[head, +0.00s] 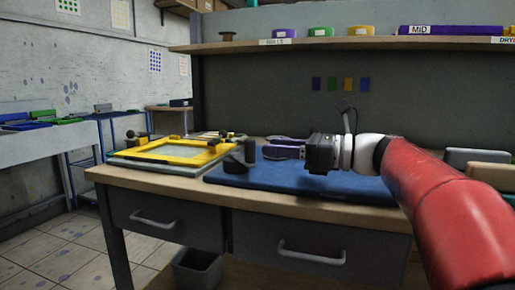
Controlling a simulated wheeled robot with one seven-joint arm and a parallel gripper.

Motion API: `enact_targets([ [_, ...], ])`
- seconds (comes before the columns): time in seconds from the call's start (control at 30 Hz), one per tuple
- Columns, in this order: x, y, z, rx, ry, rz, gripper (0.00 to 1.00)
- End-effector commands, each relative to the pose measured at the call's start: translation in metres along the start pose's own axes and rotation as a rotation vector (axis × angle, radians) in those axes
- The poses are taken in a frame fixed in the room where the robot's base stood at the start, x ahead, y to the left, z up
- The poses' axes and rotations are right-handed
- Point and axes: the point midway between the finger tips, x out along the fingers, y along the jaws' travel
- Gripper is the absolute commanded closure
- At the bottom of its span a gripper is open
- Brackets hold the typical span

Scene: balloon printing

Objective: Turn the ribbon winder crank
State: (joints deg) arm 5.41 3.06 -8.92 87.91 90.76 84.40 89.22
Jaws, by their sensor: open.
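A dark cylinder standing upright on a low dark round base (235,164) sits at the left end of the blue mat; it looks like the ribbon winder with its crank, but its parts are small and dark. My gripper (272,147) is at the end of my red and white arm, reaching in from the right. Its fingers point left toward the dark cylinder and are open, with nothing seen between them. The fingertips are close to the cylinder's right side; I cannot tell whether they touch it.
The blue mat (225,180) lies on the wooden bench, with a yellow printing frame (165,151) to its left. A shelf (370,43) above holds coloured rolls and long boxes. Grey and tan blocks (478,157) stand at the right. A bin (197,270) is below.

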Motion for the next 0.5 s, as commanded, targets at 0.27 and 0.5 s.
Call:
enact_targets([
  [0.27, 0.046, 0.001, -0.001, -0.002, 0.003, 0.002, 0.59],
  [0.5, 0.063, 0.001, -0.001, -0.002, 0.003, -0.001, 0.59],
])
